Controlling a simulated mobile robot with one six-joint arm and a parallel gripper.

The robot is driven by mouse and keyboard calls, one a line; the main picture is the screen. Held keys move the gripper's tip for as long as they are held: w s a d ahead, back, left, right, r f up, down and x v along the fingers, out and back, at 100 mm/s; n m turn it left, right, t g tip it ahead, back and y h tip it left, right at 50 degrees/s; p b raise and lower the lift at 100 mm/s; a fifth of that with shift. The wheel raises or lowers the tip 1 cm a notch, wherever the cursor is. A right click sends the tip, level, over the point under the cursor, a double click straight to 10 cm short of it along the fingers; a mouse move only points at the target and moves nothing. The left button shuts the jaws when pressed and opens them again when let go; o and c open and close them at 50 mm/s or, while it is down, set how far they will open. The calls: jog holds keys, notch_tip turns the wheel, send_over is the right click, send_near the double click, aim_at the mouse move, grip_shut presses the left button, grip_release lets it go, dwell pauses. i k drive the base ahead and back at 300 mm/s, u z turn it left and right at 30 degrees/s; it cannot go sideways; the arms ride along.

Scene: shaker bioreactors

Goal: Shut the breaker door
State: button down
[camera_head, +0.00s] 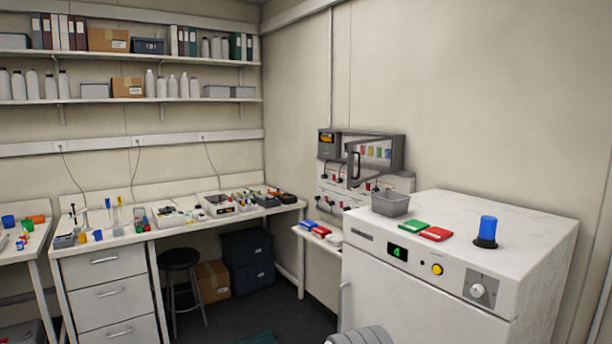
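The grey breaker box (398,153) is mounted on the back wall, right of the room corner. Several coloured breakers show inside it. Its door (350,172) appears to stand open, swung out from the box and seen at a steep angle, with a dark upright handle (357,165) on it. The exact door angle is hard to tell at this size. My gripper is not in view. A grey ribbed part at the bottom edge looks like part of my arm.
Below the box is a socket panel (335,188) with plugs and cables. A white shaker cabinet (520,221) stands in front right, bearing a grey bin (390,203) and a blue-capped item (487,230). A stool (180,259) stands by the left bench. Dark floor between is open.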

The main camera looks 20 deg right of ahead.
aim_at(352, 152)
jog(key=u, duration=0.05)
jog(key=i, duration=1.65)
jog(key=z, duration=0.55)
jog(key=k, duration=0.9)
jog(key=z, duration=0.2)
jog(key=i, duration=0.9)
jog(key=u, duration=0.05)
